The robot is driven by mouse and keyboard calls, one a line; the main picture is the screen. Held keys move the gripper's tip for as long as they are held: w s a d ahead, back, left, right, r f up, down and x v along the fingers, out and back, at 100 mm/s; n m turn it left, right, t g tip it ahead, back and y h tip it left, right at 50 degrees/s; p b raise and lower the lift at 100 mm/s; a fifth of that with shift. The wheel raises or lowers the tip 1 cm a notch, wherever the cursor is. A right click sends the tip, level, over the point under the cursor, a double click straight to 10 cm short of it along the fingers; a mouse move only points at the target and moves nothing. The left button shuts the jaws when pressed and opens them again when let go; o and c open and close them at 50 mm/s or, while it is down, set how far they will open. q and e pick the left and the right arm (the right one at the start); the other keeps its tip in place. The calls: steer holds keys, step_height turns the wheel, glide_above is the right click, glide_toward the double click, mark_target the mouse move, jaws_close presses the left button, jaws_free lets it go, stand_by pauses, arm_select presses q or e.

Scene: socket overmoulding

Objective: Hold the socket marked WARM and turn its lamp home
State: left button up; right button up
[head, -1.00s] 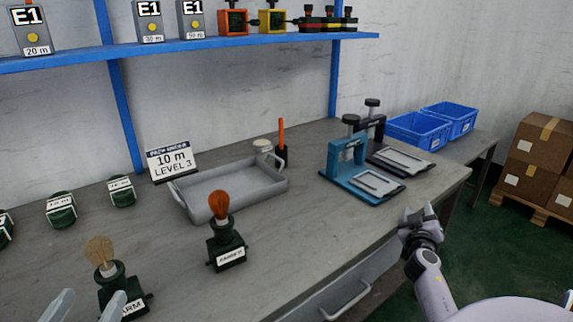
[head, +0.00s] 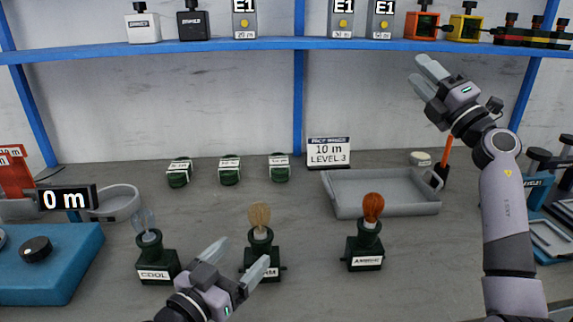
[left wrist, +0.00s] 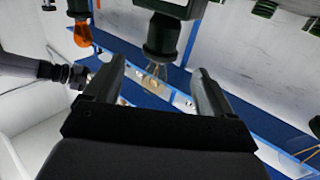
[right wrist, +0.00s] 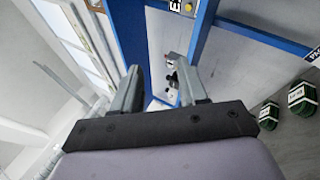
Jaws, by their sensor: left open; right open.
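The WARM socket (head: 262,262) is a dark green block on the bench, its label partly hidden by a finger of my left gripper. A pale amber lamp (head: 259,215) stands upright in its top. My left gripper (head: 238,258) is open and empty, just in front and left of this socket. In the left wrist view a socket's dark collar (left wrist: 162,36) and lamp (left wrist: 154,72) appear beyond the open fingers. My right gripper (head: 424,78) is open and empty, raised high at the right near the shelf; the right wrist view shows nothing between its fingers (right wrist: 160,88).
The COOL socket (head: 156,265) with a clear lamp stands left, the AMBER socket (head: 364,250) with an orange lamp right. A blue machine (head: 60,260) sits far left.

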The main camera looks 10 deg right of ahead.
mark_target(253, 243)
steer(key=a+r+n+g+y, duration=0.4)
steer(key=a+r+n+y, duration=0.15)
steer(key=a+n, duration=0.3)
steer(key=s+a+f+n+g, duration=0.25)
steer(key=a+n+g, duration=0.5)
steer(key=a, duration=0.65)
arm_select(q)
steer(key=shift+w+d, duration=0.1)
steer(key=shift+w, duration=0.05)
steer(key=shift+x, duration=3.35)
arm_select(e)
steer(key=s+a+f+n+g+h, duration=0.2)
steer(key=s+a+f+g+h, duration=0.1)
steer(key=f, duration=0.4)
steer(key=s+a+f+n+g+h, duration=0.2)
steer(key=s+a+f+g+h, duration=0.2)
steer(key=s+f+g+h, duration=0.1)
steer(key=shift+s+f+h, duration=0.5)
steer(key=shift+f+h, duration=0.9)
steer(key=shift+h, duration=0.15)
